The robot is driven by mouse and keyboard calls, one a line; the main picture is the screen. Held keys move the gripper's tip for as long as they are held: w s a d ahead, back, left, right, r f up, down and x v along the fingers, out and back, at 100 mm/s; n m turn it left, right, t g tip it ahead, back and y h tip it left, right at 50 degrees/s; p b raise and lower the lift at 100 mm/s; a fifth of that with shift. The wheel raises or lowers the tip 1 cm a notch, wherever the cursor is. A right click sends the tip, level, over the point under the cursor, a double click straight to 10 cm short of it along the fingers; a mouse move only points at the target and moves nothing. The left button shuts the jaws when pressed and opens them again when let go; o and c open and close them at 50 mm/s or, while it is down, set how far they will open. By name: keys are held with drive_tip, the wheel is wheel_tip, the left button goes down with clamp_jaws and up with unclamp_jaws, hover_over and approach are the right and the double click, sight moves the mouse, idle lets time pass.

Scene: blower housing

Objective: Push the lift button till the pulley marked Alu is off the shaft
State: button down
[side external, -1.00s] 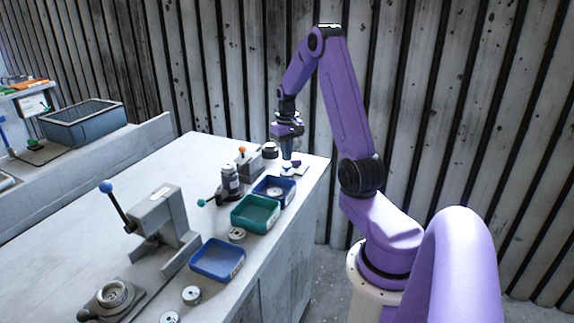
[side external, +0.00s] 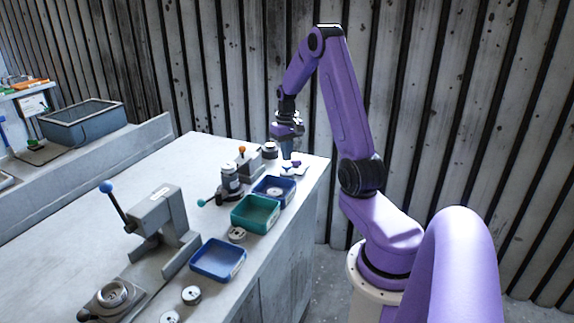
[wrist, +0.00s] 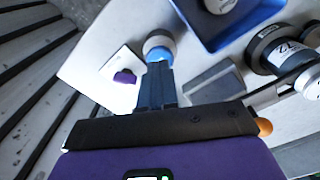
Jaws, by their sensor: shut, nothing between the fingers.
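My gripper (side external: 287,156) is shut and empty, pointing down at the far right end of the bench. In the wrist view its fingertips (wrist: 158,66) are at a blue button (wrist: 160,50) in a pale round housing; I cannot tell whether they touch it. A purple button (wrist: 124,76) on a white plate is just left of it. No lettering shows which is the lift button. A stack with a pale pulley on top (side external: 230,170) stands on a dark fixture left of my gripper. Its marking is unreadable in the side view, so I cannot tell which is Alu.
A grey block with an orange knob (side external: 242,150) is close to my gripper. A dark blue tray (side external: 262,194) holding a pulley, a green tray (side external: 240,222) and a blue tray (side external: 205,272) line the bench edge. A grey press (side external: 160,218) stands farther left.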

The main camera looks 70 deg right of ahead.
sight(287, 164)
drive_tip(key=shift+f, duration=0.1)
drive_tip(key=shift+f, duration=1.45)
drive_tip(key=shift+r, duration=0.95)
drive_tip(key=shift+f, duration=0.1)
idle(0.3)
